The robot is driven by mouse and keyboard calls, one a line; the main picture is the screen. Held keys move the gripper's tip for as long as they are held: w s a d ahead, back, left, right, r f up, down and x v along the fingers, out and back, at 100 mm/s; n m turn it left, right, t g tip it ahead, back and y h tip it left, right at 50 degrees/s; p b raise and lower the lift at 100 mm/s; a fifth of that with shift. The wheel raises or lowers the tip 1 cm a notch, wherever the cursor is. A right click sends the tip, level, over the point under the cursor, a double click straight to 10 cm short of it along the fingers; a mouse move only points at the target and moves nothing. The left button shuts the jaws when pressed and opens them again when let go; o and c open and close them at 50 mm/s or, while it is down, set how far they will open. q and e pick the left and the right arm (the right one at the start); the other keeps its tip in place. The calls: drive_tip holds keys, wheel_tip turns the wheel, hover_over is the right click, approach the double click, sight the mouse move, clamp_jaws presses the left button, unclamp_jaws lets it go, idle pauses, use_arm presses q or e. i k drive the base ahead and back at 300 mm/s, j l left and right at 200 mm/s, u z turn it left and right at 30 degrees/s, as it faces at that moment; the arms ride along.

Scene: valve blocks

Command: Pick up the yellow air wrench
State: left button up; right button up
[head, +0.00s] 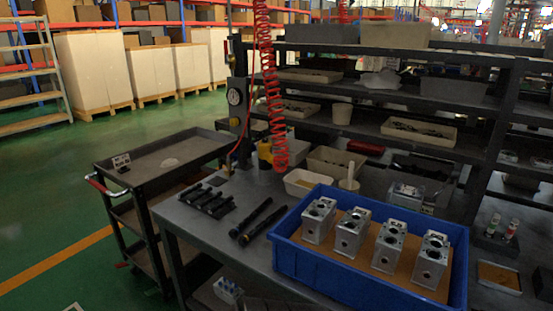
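The yellow air wrench (265,154) is small in the head view, near the post at the back of the workbench. The red coiled hose (273,90) hangs down just in front of it and covers part of it. I cannot tell whether it hangs or rests in a holder. Neither of my grippers is in view.
A blue crate (282,258) with several metal valve blocks (351,232) stands on the workbench (190,222). Black tools (256,220) lie left of it. White bins (305,182) sit behind. A dark cart (150,163) stands left; shelves (400,100) rise behind.

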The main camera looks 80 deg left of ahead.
sight(265, 157)
drive_tip(key=u, duration=2.8)
